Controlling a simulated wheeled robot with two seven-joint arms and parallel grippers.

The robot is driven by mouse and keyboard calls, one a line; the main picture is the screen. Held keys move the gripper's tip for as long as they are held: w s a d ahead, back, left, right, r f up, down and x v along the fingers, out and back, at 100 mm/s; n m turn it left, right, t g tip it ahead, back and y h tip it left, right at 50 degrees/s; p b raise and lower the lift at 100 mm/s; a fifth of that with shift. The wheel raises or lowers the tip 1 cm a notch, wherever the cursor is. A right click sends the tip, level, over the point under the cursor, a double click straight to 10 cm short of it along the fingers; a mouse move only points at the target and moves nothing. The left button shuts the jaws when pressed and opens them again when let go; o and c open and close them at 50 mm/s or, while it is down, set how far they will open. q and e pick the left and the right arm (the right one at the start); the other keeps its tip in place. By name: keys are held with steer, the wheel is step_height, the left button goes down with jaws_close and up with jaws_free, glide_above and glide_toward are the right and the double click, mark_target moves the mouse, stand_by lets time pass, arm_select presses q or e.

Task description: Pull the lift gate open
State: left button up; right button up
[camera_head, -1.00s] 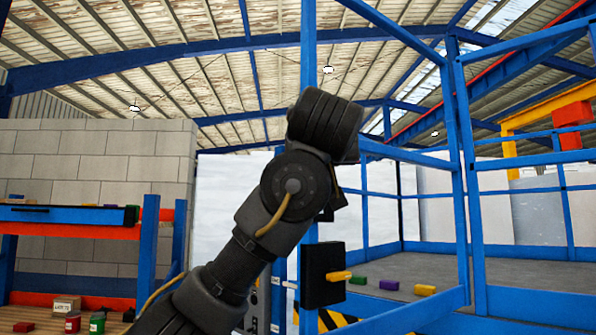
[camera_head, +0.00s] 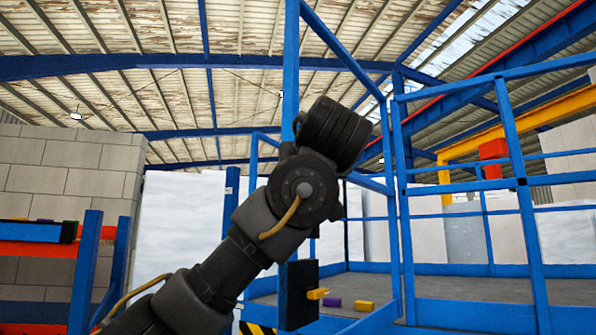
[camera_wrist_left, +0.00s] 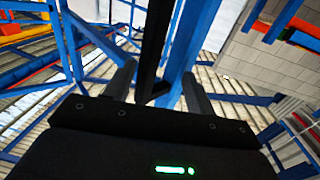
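Blue metal framing (camera_head: 402,220) of the lift stands in the middle and right of the head view. I cannot clearly tell the gate apart from the rest of it. In the left wrist view, a black bar (camera_wrist_left: 155,45) runs beside a blue bar (camera_wrist_left: 180,45). My left gripper (camera_wrist_left: 158,75) is open, its fingers spread on either side of these bars; contact is unclear. In the head view my left arm covers its fingers. A black box (camera_head: 292,293) with a yellow lever (camera_head: 317,294) is low beside the arm. My right gripper is out of view.
A grey platform floor (camera_head: 440,287) lies behind the framing, with a purple block (camera_head: 333,302) and a yellow block (camera_head: 364,305) near its edge. A blue and orange shelf (camera_head: 85,265) and a block wall (camera_head: 75,160) are at the left.

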arm_select(q)
steer(key=shift+d+r, duration=0.15)
steer(key=shift+d, duration=0.1)
steer(key=shift+c, duration=1.3)
